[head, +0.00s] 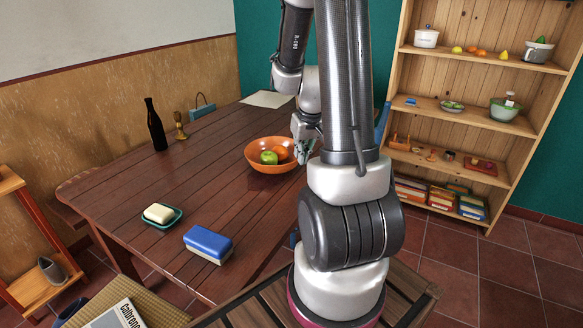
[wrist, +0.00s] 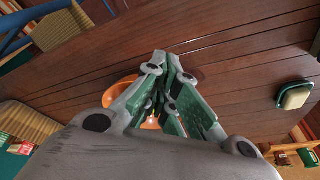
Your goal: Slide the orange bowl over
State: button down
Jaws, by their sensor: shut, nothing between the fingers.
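The orange bowl (head: 269,165) stands upright on the dark wooden table (head: 235,205), near its right edge. It holds a green fruit (head: 269,157) and an orange fruit (head: 281,152). My gripper (head: 303,152) is shut and empty, pointing down right at the bowl's right rim. I cannot tell whether it touches the bowl. In the wrist view my gripper's fingertips (wrist: 170,62) are together, and the orange bowl (wrist: 120,90) shows partly behind the fingers, mostly hidden by them.
A butter dish (head: 161,216) and a blue-topped box (head: 208,244) sit at the front of the table. A dark bottle (head: 155,126) and a brass goblet (head: 180,127) stand at the left. The table left of the bowl is clear. A wooden shelf (head: 470,85) stands at the right.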

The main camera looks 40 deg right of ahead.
jog(key=x, duration=1)
jog(key=shift+w+d, duration=0.3)
jog(key=shift+w, duration=0.1)
jog(key=w, duration=0.3)
jog(key=shift+d, duration=0.3)
jog(key=shift+w+d+r, duration=0.1)
jog(key=shift+w, duration=0.4)
jog(key=w+d, duration=0.2)
jog(key=w, duration=0.6)
jog(key=w+d, duration=0.2)
jog(key=w, duration=0.7)
jog(key=w+d, duration=0.2)
jog(key=w, duration=0.6)
jog(key=shift+w, duration=0.3)
jog(key=shift+a, duration=0.1)
jog(key=shift+s, duration=0.15)
